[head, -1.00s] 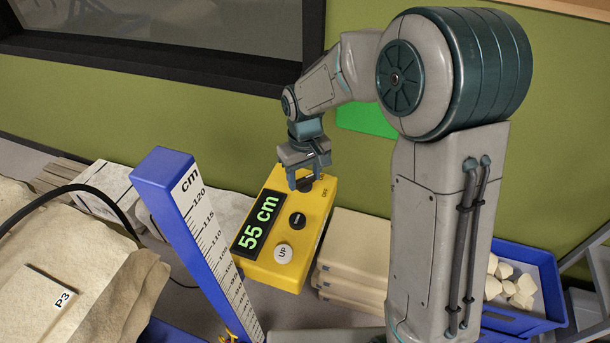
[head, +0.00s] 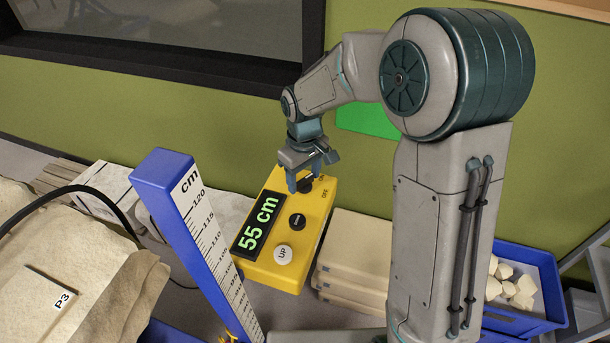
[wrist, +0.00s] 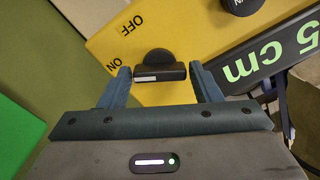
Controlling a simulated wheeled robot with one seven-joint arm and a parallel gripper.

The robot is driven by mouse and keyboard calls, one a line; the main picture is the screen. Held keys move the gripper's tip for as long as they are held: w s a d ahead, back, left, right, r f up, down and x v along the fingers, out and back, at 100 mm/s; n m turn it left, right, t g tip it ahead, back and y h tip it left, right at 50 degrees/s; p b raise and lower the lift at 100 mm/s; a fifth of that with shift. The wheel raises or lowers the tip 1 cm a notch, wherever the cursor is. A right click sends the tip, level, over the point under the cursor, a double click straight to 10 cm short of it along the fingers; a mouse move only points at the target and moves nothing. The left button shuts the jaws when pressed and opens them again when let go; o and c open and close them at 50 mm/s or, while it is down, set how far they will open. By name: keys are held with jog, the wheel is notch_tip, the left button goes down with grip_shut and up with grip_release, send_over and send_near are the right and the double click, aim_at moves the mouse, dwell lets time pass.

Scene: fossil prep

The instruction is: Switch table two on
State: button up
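A yellow control box (head: 309,232) stands in the middle of the head view, with a lit display (head: 257,223) reading 55 cm. At its far end is a black rotary switch (wrist: 160,62) with OFF and ON printed beside it. In the wrist view the switch's white mark is at the left end of its bar, facing the ON label. My gripper (head: 304,178) is over this switch. In the wrist view its fingers (wrist: 160,72) stand on either side of the bar, apart, with small gaps showing. No table number shows on the box.
A white UP button (head: 283,253) and a black knob (head: 297,221) sit on the same box. A blue height scale (head: 195,225) rises left of it. Stacked pale slabs (head: 350,265) and a blue crate (head: 548,290) of pale lumps lie to the right.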

aim_at(304, 179)
jog(key=shift+o, duration=0.8)
notch_tip(304, 179, up, 14)
jog(key=shift+b, duration=0.35)
jog(key=s+d+f+m+t, duration=0.1)
jog(key=s+d+f+m, duration=0.1)
jog(key=s+d+m, duration=0.2)
jog(key=s+d+f+m+t, duration=0.2)
jog(key=s+d+m, duration=0.2)
jog(key=s+d, duration=0.6)
jog(key=s, duration=0.5)
jog(key=shift+s, duration=0.2)
